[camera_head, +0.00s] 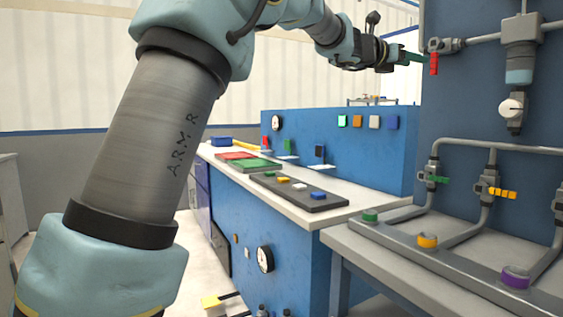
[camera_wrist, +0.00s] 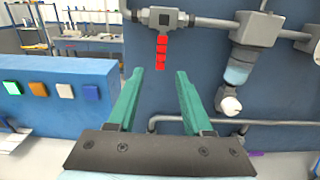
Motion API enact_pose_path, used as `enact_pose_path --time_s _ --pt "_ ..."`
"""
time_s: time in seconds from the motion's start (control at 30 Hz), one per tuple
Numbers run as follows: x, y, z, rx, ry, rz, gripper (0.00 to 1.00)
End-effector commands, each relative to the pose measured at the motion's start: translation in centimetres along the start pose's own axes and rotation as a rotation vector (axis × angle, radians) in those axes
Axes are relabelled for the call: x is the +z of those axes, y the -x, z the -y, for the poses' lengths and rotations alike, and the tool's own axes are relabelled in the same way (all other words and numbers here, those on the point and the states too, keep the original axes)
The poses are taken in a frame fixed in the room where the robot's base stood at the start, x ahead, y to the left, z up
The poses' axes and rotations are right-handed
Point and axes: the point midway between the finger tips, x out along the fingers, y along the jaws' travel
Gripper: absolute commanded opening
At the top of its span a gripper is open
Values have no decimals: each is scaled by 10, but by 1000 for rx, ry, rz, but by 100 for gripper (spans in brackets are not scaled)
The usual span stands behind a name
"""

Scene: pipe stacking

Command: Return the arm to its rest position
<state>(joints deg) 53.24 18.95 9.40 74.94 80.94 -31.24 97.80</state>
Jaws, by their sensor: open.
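My arm (camera_head: 150,130) reaches up and across the top of the head view. My gripper (camera_head: 402,57) is at the upper right of the head view, in front of the blue pipe panel and close to the red valve handle (camera_head: 434,64). In the wrist view my gripper (camera_wrist: 160,75) shows two green fingers spread apart with nothing between them. The red handle (camera_wrist: 161,53) hangs from a grey valve just beyond the fingertips. Whether a finger touches it cannot be told, but a gap shows in the wrist view.
A filter unit (camera_head: 519,50) and a round gauge (camera_head: 510,109) hang on the panel right of my gripper. Below is a grey pipe bench with green and yellow valve handles (camera_head: 502,193). A blue workbench (camera_head: 275,235) with coloured buttons stands left of it. Open air lies left of my gripper.

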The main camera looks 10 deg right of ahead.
Motion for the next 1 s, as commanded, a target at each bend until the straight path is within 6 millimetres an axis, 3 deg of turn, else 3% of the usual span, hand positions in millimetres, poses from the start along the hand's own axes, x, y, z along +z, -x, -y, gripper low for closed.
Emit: enact_pose_path --time_s 0.13,0.27,0.4,0.6,0.7,0.8,0.9,1.0 --pt "-13 11 -26 65 116 -7 50" --pt "-47 44 -83 223 405 -6 50" --pt "-102 101 -149 454 803 31 50" --pt "-192 200 -209 796 1335 153 50" --pt "-238 255 -223 973 1583 249 50" --pt "-284 311 -224 1154 1818 371 50" --pt "-330 368 -214 1342 2037 523 50" --pt "-372 423 -192 1535 2237 709 50"
